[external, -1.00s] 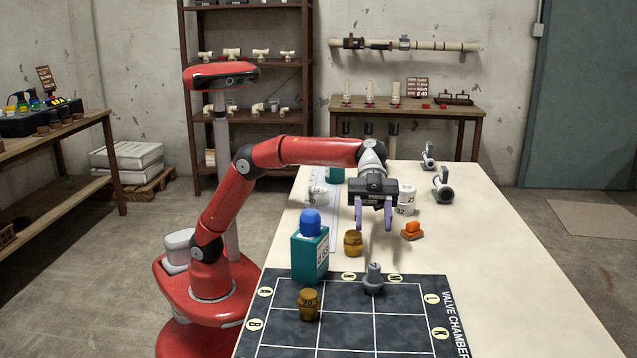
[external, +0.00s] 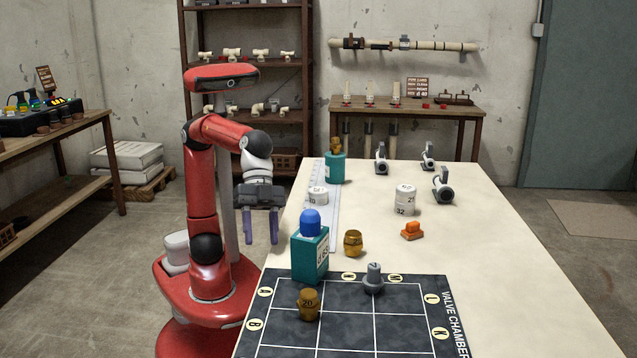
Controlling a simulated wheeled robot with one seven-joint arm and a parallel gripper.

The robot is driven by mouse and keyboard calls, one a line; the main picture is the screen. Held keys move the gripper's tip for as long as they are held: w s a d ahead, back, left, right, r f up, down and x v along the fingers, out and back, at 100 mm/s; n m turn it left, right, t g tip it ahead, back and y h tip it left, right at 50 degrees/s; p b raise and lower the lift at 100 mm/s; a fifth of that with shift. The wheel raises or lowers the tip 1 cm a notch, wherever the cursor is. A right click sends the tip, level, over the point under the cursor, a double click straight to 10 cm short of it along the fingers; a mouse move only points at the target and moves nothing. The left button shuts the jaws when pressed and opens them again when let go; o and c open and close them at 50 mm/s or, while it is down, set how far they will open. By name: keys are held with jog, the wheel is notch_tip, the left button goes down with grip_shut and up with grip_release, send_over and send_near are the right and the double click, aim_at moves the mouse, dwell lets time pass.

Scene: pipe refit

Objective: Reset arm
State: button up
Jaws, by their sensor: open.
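My red arm is folded back over my base. My gripper (external: 261,241) points down beside the left edge of the table (external: 480,255). Its two purple fingers are apart with nothing between them. It is clear of the table's objects. The nearest is a teal box with a blue top (external: 310,252), to the right of the fingers.
A dark gridded mat (external: 345,335) holds a brass fitting (external: 308,304) and a grey fitting (external: 374,278). Behind are another brass fitting (external: 353,243), an orange piece (external: 412,230), white cylinders (external: 405,201), a teal container (external: 335,168) and several grey-white fittings (external: 443,188).

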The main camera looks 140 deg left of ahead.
jog(key=s+d+f+m+g+p, duration=0.1)
jog(key=s+d+f, duration=0.2)
jog(key=s, duration=0.2)
jog(key=s+d+f+p, duration=0.1)
jog(key=s+d+f, duration=0.25)
jog(key=s, duration=0.25)
jog(key=s+a+f+n+y+p, duration=0.2)
jog(key=s+a+f+n+y, duration=0.1)
jog(key=s+a, duration=0.7)
notch_tip(320, 180, down, 2)
jog(key=shift+s+a+f+y, duration=0.25)
jog(key=shift+s+a+y, duration=0.15)
jog(key=shift+y, duration=0.2)
